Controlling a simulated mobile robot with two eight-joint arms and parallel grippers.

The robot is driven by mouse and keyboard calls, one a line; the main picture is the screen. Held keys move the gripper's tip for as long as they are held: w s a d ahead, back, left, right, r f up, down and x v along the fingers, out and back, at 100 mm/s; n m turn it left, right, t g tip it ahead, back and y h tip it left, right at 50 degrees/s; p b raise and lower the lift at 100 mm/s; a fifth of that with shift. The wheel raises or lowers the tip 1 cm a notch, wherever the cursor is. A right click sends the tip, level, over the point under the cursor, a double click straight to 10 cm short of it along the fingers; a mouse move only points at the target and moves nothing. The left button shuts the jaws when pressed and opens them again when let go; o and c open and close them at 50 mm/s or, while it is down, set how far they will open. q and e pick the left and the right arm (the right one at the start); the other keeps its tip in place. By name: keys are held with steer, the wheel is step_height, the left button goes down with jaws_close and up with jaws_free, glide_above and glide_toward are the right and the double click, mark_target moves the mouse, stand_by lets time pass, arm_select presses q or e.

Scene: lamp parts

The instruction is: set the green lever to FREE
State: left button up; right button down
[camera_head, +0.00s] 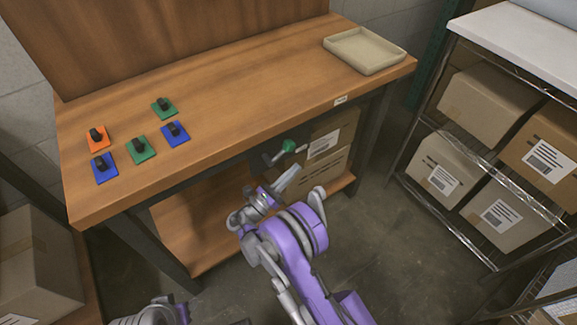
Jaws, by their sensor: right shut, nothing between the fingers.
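The green lever (289,146) is on the front side of the wooden workbench, below the tabletop edge, with a dark bracket beside it. Its FREE mark cannot be read at this size. My right gripper (287,178) is just below and in front of the lever, with its fingers shut and nothing between them. It appears apart from the lever, though the exact gap is hard to tell. Only a piece of my left arm shows at the bottom edge; its gripper is not visible.
The workbench (230,90) holds several small orange, green and blue plates with black knobs at its left, and a beige tray (364,50) at the back right. Cardboard boxes (322,150) sit on its lower shelf. A wire rack with boxes (487,105) stands at the right.

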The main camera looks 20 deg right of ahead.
arm_select(q)
steer(key=shift+w+d+r+p, duration=0.1)
steer(key=shift+w+r+p, duration=0.05)
steer(key=shift+r+p, duration=0.25)
arm_select(e)
step_height(320, 180, down, 7)
steer(key=s+a, duration=0.1)
steer(key=shift+a+f, duration=0.15)
steer(key=shift+f, duration=0.05)
